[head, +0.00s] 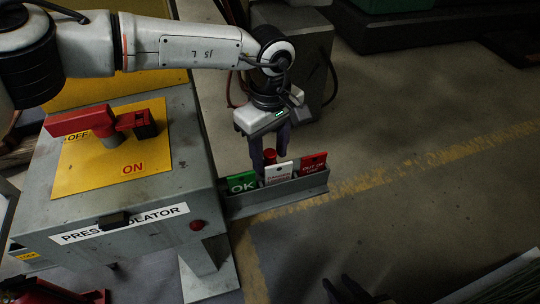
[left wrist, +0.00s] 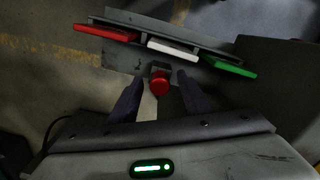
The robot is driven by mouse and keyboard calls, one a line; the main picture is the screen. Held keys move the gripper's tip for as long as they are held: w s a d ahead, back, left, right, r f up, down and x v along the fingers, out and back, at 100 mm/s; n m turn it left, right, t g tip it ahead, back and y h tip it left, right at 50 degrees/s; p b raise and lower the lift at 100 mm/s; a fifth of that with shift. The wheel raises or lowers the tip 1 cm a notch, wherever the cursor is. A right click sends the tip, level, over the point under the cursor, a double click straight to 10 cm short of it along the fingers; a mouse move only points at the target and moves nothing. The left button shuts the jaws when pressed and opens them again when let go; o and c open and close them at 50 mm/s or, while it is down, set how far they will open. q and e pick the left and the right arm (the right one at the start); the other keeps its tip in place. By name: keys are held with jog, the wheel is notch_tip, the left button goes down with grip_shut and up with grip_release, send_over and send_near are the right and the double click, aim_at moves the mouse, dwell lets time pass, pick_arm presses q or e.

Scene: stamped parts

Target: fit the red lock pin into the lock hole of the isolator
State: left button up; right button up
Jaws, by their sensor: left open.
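The red lock pin (head: 269,157) stands in a grey tray on the side of the isolator, and its round red head (left wrist: 160,83) faces the left wrist camera. My left gripper (head: 271,165) is open above the tray. Its two dark fingers (left wrist: 158,92) are on either side of the pin, with a gap to each. The isolator (head: 190,160) is a grey box with a yellow plate marked OFF and ON and a red handle (head: 95,121). I cannot make out the lock hole. Dark prongs at the bottom edge look like my right gripper (head: 345,291), mostly cut off.
The grey tray (head: 290,196) also holds a green OK tag (head: 242,182), a white tag (head: 279,173) and a red out-of-use tag (head: 313,165). A dark cabinet (head: 300,70) stands behind.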

pick_arm(q)
jog(key=c, duration=1.1)
jog(key=shift+r, duration=0.1)
